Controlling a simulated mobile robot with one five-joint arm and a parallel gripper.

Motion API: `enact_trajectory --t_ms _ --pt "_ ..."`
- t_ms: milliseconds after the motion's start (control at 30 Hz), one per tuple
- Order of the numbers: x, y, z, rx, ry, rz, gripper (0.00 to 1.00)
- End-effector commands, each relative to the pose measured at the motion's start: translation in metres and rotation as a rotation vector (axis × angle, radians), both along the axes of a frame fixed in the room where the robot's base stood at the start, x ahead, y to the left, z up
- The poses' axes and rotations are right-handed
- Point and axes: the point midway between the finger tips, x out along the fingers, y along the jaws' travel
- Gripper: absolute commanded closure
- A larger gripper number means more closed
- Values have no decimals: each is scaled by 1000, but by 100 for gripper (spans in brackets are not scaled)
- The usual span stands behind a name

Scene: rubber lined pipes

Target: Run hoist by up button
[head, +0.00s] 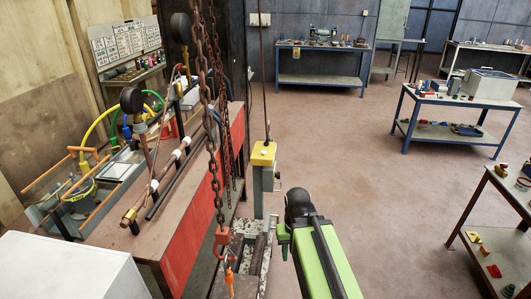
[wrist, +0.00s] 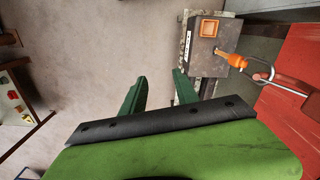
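A control box with a yellow top (head: 263,154) and grey body hangs on or meets a thin dark cable, left of my arm in the head view. I cannot make out an up button on it. The hoist's rusty chains (head: 212,140) hang down to a red-orange hook (head: 222,238). Below it is a dark block with an orange fitting (head: 231,268); the wrist view shows a dark box with an orange square (wrist: 209,28) and an orange fitting (wrist: 235,60). My gripper (wrist: 160,80) is open, its green fingers apart and empty, short of the dark box.
A red-sided bench (head: 190,226) with pipes and gauges stands on the left, close to the chains. A blue-framed table (head: 457,100) stands right, and a dark table (head: 500,230) is nearer right. Open floor (head: 365,170) lies between.

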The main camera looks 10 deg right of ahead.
Motion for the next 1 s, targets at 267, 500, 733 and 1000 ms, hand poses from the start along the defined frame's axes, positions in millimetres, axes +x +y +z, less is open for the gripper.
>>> enact_trajectory --t_ms 267,500,733,1000 --pt "0 0 0 0 0 0 64" --pt "0 0 0 0 0 0 88" --pt "0 0 0 0 0 0 100" --pt "0 0 0 0 0 0 100"
